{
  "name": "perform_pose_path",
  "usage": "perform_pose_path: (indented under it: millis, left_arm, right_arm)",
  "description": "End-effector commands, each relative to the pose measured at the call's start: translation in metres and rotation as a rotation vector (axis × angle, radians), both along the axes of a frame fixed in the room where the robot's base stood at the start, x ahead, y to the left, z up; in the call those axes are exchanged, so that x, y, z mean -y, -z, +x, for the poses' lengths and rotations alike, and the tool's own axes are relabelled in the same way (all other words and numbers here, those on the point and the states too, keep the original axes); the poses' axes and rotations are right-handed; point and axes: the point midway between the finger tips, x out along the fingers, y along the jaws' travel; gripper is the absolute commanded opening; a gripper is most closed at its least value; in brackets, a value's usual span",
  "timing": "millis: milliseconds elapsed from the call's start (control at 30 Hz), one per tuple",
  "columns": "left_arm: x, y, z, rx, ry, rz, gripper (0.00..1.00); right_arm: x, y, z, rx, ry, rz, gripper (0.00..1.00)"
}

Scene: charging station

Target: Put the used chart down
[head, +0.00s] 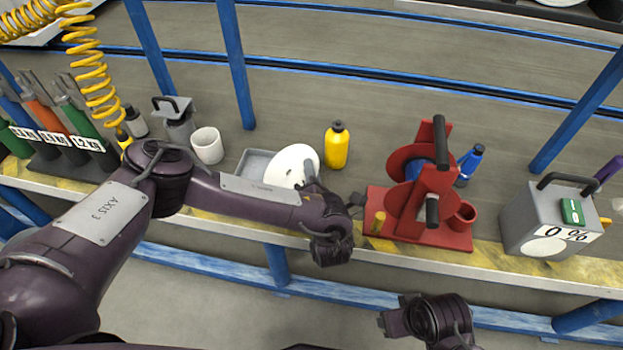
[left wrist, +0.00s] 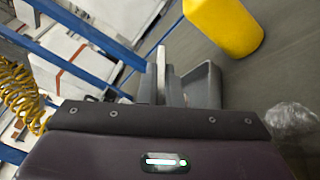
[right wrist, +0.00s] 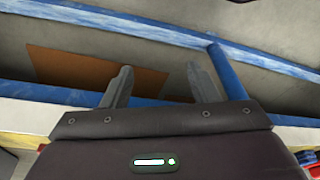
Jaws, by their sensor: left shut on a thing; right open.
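The used chart looks to be the round white disc (head: 289,163) in the head view, held up on a slant over the bench. My left gripper (head: 311,174) is shut on its right edge. In the left wrist view a thin pale edge (left wrist: 161,72), seemingly the chart edge-on, stands at the grey left fingers. A grey shallow tray (head: 251,165) is just left of the disc and partly hidden by it; I cannot tell whether they touch. My right gripper (head: 385,321) is in front of the bench; the right wrist view shows its fingers (right wrist: 163,85) apart and empty.
A yellow bottle (head: 337,147) stands behind and right of the disc. A red machine (head: 420,200) stands to the right, with a blue bottle (head: 470,165) behind it. A white mug (head: 207,146) stands left of the tray. A grey box (head: 545,215) marked 0 % is at far right.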

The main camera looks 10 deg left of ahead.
Motion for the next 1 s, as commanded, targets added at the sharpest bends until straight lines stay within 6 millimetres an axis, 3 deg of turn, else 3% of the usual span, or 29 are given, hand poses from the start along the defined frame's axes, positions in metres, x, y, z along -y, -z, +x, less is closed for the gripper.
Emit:
perform_pose_path:
  millis: [33, 133, 533, 733, 1000]
  left_arm:
    - [0.001, 0.012, 0.000, -0.001, 0.001, 0.001, 0.00]
    - [0.001, 0.024, 0.000, 0.000, 0.001, 0.001, 0.00]
    - [0.000, 0.029, 0.000, 0.000, 0.000, -0.001, 0.00]
    - [0.000, 0.028, 0.000, 0.000, 0.001, -0.001, 0.27]
    - [0.000, 0.027, 0.000, 0.000, 0.001, -0.001, 0.27]
  right_arm:
    - [-0.003, 0.005, 0.001, 0.017, -0.007, 0.009, 0.54]
    - [-0.009, 0.005, 0.004, 0.046, -0.016, 0.024, 0.54]
    - [-0.013, 0.006, 0.006, 0.067, -0.023, 0.036, 0.54]
    - [-0.014, 0.005, 0.006, 0.070, -0.024, 0.038, 0.54]
    - [-0.013, 0.004, 0.006, 0.065, -0.022, 0.035, 0.54]
